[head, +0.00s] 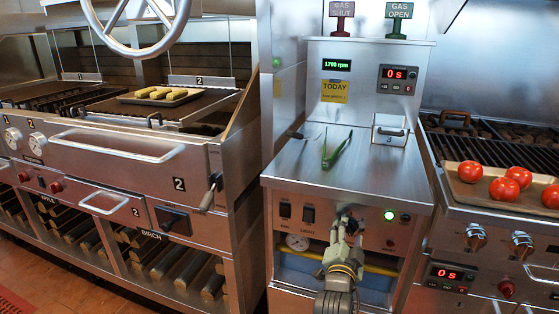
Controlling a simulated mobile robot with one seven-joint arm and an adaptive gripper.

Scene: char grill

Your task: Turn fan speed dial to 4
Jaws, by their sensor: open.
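My gripper (342,226) is at the front panel (368,234) of the steel centre console, seen from behind. Its fingers are around or just in front of a small dark knob (350,224), which looks like the fan speed dial. Contact cannot be made out. The gripper covers most of the knob and its markings, so the setting cannot be read. The green display (336,65) on the console's upright back reads about 1700 rpm. The jaws are open, though the gap is hard to see.
Grills flank the console; tomatoes (519,176) are at right.

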